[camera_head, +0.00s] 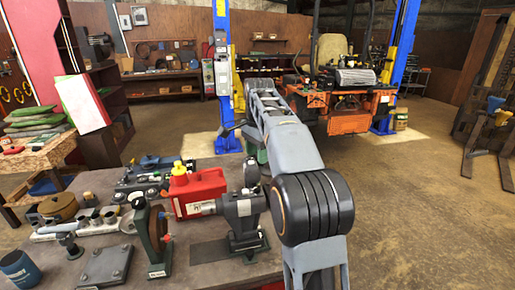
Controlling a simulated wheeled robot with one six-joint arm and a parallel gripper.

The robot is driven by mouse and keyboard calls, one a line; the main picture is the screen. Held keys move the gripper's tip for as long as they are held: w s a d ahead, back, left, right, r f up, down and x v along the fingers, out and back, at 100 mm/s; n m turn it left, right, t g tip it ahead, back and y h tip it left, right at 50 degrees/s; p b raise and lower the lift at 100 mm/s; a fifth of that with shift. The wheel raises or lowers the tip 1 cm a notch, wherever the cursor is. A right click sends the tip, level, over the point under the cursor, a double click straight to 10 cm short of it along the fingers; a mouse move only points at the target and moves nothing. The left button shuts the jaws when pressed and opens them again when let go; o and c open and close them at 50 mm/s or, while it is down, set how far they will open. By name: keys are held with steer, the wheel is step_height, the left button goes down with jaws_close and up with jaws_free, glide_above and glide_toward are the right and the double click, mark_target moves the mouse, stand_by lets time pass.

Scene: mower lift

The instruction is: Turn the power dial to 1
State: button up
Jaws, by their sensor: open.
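A grey control box (222,75) is mounted on the left blue lift post (222,25). It has small markings or controls on its face, but I cannot make out the power dial or its setting at this size. My grey arm rises from the bottom centre, bends at a large black joint, and reaches forward to the right of the box. The arm's far end is beside the yellow part of the post. My gripper cannot be made out and seems hidden behind my arm.
An orange mower (350,118) stands between the lift posts. The concrete floor (430,200) on the right is clear.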

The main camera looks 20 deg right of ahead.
mark_target(257, 187)
steer(key=shift+r, duration=0.65)
steer(key=f+m+b, duration=0.1)
steer(key=f+m, duration=0.1)
steer(key=f, duration=0.2)
steer(key=f+m+b, duration=0.1)
steer(key=f+m, duration=0.1)
steer(key=f, duration=0.3)
steer(key=f+m+b, duration=0.1)
steer(key=f+m, duration=0.1)
steer(key=f, duration=0.3)
steer(key=shift+w+g+b, duration=0.2)
steer(key=shift+g+b, duration=0.15)
steer(key=shift+g, duration=0.05)
steer(key=shift+r, duration=0.1)
steer(key=c, duration=0.9)
